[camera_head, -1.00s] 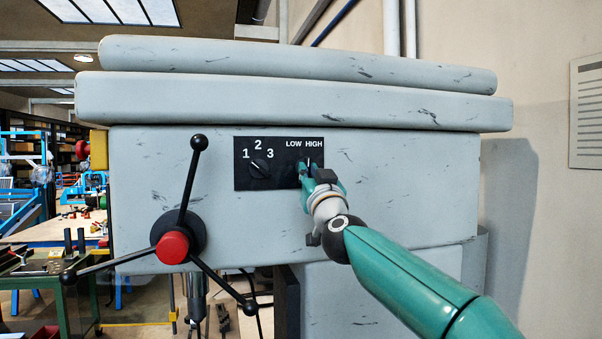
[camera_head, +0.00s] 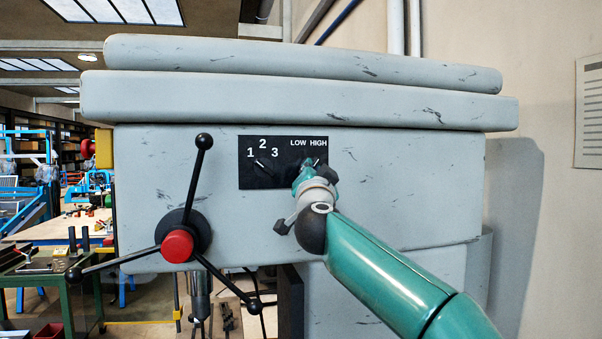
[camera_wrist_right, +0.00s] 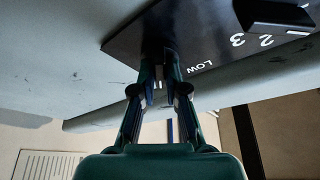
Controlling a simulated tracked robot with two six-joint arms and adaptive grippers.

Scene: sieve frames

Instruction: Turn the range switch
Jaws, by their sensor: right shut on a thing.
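The range switch (camera_head: 316,162) is a dark knob at the right end of a black plate (camera_head: 245,178), below the words LOW and HIGH. My right gripper (camera_head: 308,167) is shut on it, and the teal fingers and wrist cover most of the knob. A small pale mark shows at the knob beneath HIGH, but its exact angle is hard to read. In the right wrist view, both fingers (camera_wrist_right: 160,62) close together against the black plate (camera_wrist_right: 128,42) beside the word LOW, hiding the knob. My left gripper is not in view.
A second knob (camera_head: 263,168) with numbers 1, 2 and 3 sits left of the switch on the same plate. A red-hubbed three-arm handle (camera_head: 178,245) projects from the grey machine head (camera_head: 420,190) at lower left. A wall stands to the right.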

